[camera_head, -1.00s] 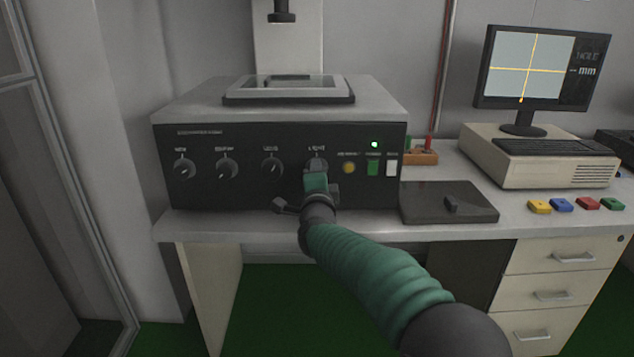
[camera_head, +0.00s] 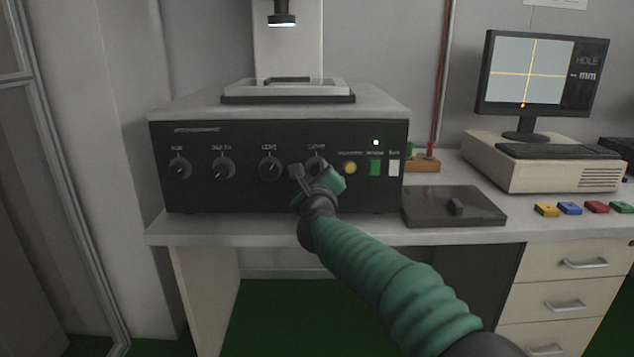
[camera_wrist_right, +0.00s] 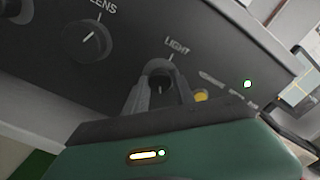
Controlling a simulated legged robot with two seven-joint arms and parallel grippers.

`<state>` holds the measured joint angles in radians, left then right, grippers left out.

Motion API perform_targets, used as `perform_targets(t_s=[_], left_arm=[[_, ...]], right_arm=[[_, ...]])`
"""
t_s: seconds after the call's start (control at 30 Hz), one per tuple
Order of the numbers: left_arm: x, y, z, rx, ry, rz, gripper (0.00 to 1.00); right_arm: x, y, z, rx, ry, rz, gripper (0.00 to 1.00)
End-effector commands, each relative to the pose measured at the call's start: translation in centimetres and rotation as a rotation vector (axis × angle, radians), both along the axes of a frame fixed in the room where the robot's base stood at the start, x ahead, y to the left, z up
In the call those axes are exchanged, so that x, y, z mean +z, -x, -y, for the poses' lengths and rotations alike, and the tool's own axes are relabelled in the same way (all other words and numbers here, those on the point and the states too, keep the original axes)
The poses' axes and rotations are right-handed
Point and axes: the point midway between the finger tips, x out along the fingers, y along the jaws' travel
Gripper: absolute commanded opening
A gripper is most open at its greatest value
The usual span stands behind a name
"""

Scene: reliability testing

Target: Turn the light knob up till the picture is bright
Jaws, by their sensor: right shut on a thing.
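The light knob (camera_wrist_right: 159,82) is a dark round knob under the "LIGHT" label on the black front panel (camera_head: 220,195) of the instrument. My right gripper (camera_head: 313,171) is at this knob and shut on it, with its wrist rolled. In the right wrist view the gripper's fingers (camera_wrist_right: 140,98) stand around the knob, and the picture is tilted. In the head view the gripper covers most of the knob. The monitor (camera_head: 590,75) shows a pale grey picture with a yellow cross and the words "HOLE" and "mm". My left gripper is not in view.
The lens knob (camera_head: 270,168) is just left of the light knob, with further knobs beyond it. A yellow button (camera_head: 350,168), a green switch (camera_head: 375,168) and a white switch (camera_head: 394,168) are close on the right. A dark flat pad (camera_head: 425,208) lies on the desk.

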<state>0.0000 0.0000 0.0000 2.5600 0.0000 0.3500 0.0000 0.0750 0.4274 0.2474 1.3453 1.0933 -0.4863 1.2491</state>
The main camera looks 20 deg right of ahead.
Motion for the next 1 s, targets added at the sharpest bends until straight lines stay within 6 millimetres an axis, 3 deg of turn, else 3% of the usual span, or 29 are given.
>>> perform_targets(t_s=[0.03, 0.5, 1.0], left_arm=[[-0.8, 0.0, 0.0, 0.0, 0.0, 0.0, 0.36], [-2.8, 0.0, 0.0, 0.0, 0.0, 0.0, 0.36], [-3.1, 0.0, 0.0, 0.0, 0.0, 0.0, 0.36]], right_arm=[[-1.1, -0.1, -0.3, 0.006, -0.044, 0.0, 0.0], [-0.9, -0.1, -0.3, 0.004, -0.351, 0.088, 0.0], [-0.8, -0.2, -0.2, 0.002, -0.425, 0.108, 0.0]])
